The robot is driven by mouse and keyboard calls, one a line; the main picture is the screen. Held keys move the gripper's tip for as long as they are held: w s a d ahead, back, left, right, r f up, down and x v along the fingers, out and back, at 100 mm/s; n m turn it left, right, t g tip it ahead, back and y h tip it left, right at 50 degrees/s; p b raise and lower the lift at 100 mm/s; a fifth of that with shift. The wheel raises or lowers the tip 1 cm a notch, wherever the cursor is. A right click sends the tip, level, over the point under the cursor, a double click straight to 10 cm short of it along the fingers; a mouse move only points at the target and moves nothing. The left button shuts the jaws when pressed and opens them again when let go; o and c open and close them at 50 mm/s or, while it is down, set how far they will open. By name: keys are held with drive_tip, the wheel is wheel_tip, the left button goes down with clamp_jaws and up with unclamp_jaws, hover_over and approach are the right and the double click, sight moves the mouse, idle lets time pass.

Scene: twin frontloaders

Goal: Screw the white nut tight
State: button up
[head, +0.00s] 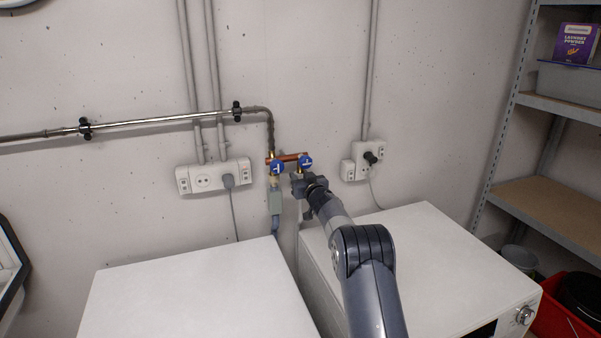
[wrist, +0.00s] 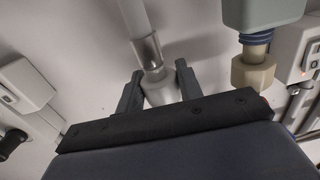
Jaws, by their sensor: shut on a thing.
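The white nut (wrist: 160,93) shows in the wrist view at the end of a grey hose with a metal sleeve (wrist: 148,52). My gripper (wrist: 158,84) has one finger on each side of the nut and is shut on it. In the head view my gripper (head: 299,186) is just below the right blue-handled valve (head: 305,162). The nut is hidden there by the gripper. The nut's upper end and its thread are hidden in the wrist view by my gripper's dark body.
A left blue-handled valve (head: 277,168) is close beside, with a grey-green block (head: 275,201) on its hose. A beige nut (wrist: 253,72) shows there. Socket boxes (head: 214,176) (head: 363,160) flank the valves. Two white machines (head: 200,295) (head: 440,250) stand below.

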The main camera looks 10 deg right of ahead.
drive_tip(key=shift+w+r+n+g+y+p, duration=0.2)
drive_tip(key=shift+y+p, duration=0.25)
drive_tip(key=shift+p, duration=0.8)
drive_tip(key=shift+s+r+n+g+y+p, duration=0.15)
drive_tip(key=shift+n+y+p, duration=0.3)
drive_tip(key=shift+p, duration=0.8)
drive_tip(key=shift+w+r+n+g+y+p, duration=0.15)
drive_tip(key=shift+y+p, duration=0.35)
drive_tip(key=shift+p, duration=0.75)
drive_tip(key=shift+s+f+y+p, duration=0.1)
drive_tip(key=shift+y+p, duration=0.2)
drive_tip(key=shift+p, duration=0.5)
drive_tip(key=shift+n+g+y+p, duration=0.4)
drive_tip(key=shift+n+y+p, duration=0.1)
drive_tip(key=shift+n+p, duration=0.3)
drive_tip(key=shift+f+y+b, duration=0.3)
drive_tip(key=shift+y+b, duration=0.15)
drive_tip(key=shift+y, duration=0.05)
drive_tip(key=shift+d+n+g+y, duration=0.1)
drive_tip(key=shift+n+g+y, duration=0.2)
drive_tip(key=shift+n+g, duration=0.1)
drive_tip(key=shift+f+b, duration=0.15)
drive_tip(key=shift+b, duration=0.55)
drive_tip(key=shift+n+y+b, duration=0.3)
drive_tip(key=shift+y+b, duration=0.2)
drive_tip(key=shift+b, duration=0.35)
drive_tip(key=shift+n+g+y+b, duration=0.3)
drive_tip(key=shift+g+b, duration=0.3)
drive_tip(key=shift+b, duration=0.6)
drive_tip(key=shift+r, duration=0.2)
